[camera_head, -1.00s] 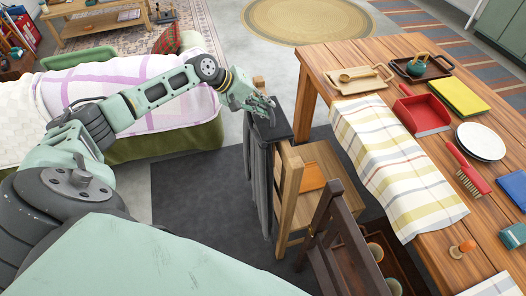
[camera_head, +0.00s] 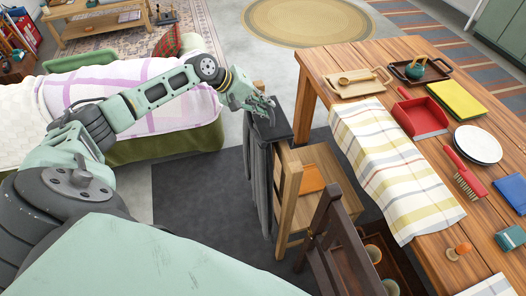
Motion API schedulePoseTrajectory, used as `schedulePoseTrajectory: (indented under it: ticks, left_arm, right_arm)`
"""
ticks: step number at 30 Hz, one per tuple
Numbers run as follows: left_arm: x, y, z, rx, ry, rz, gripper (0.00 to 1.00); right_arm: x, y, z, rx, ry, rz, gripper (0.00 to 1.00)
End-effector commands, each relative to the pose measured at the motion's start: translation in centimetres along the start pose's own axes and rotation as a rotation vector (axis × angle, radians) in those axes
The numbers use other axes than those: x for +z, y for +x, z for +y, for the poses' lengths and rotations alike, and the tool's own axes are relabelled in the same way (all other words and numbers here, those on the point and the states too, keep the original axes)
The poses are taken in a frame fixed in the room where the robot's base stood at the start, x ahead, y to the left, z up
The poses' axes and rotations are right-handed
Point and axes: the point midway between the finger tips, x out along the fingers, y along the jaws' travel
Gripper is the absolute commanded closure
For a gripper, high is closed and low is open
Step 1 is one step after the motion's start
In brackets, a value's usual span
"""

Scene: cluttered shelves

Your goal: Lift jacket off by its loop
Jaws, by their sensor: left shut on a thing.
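A dark grey jacket (camera_head: 262,180) hangs over the back of a light wooden chair (camera_head: 292,190), its cloth falling down the left side. My left gripper (camera_head: 264,108) is at the top of the jacket, over the chair back. It is shut on the jacket at its upper edge. The loop itself is too small to make out and is hidden by the fingers. My right gripper is not in view.
A wooden table (camera_head: 398,60) with a striped cloth (camera_head: 385,165), a red dustpan (camera_head: 420,117) and a brush stands right of the chair. A dark wooden chair (camera_head: 335,245) is nearer. A covered sofa (camera_head: 150,90) lies left.

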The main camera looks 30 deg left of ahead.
Motion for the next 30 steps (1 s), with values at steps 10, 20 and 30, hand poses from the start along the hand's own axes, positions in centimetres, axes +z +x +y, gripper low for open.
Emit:
schedulePoseTrajectory:
  ticks: [10,20,30]
  left_arm:
    - [-0.1,-1.6,1.9,0.006,0.0,0.001,1.0]
    - [0.0,-2.9,3.2,0.006,0.0,0.001,1.0]
    - [0.0,-3.9,4.2,0.006,0.0,0.001,1.0]
  right_arm:
    - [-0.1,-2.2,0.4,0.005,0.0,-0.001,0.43]
    - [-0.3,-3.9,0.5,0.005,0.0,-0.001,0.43]
    - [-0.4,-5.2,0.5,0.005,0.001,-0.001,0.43]
